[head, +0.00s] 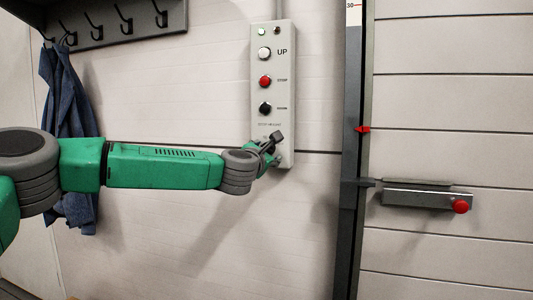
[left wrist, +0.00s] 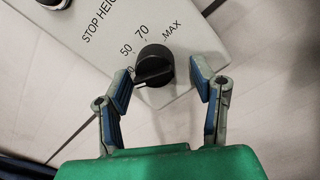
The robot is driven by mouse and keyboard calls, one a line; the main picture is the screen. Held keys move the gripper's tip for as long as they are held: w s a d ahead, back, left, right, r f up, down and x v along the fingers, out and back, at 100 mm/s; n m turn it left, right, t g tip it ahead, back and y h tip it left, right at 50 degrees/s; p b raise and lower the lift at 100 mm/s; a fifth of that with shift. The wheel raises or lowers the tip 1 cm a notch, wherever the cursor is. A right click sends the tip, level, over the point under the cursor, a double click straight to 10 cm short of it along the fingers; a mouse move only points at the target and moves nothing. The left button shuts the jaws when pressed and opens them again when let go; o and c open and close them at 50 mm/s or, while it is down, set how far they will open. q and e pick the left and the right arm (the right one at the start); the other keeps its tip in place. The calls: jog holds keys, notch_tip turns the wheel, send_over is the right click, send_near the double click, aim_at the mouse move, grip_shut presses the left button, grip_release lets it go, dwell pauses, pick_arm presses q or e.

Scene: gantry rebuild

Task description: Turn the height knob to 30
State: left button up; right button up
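The black height knob (left wrist: 154,64) sits on the light grey control panel (head: 287,110), under the printed words STOP HEIGHT. The marks 50, 70 and MAX show around it; another number at its left is partly hidden by a finger. I cannot tell exactly which mark the knob points to. My left gripper (left wrist: 160,80) is open, with one blue-padded finger on each side of the knob and gaps showing. In the head view my left gripper (head: 268,150) is at the panel's lower end and covers the knob area. My right gripper is not in view.
Above the knob are a white UP button (head: 264,53), a red stop button (head: 265,81) and a black button (head: 265,108). At right stand a dark vertical post (head: 350,220) with a red pointer (head: 362,129) and a bracket with a red knob (head: 460,206). A blue coat (head: 68,95) hangs left.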

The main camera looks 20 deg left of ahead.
pick_arm(q)
jog(key=shift+s+r, duration=0.15)
jog(key=shift+r, duration=0.1)
jog(key=s, duration=1.1)
jog(key=shift+s+f, duration=0.4)
jog(key=shift+f, duration=0.05)
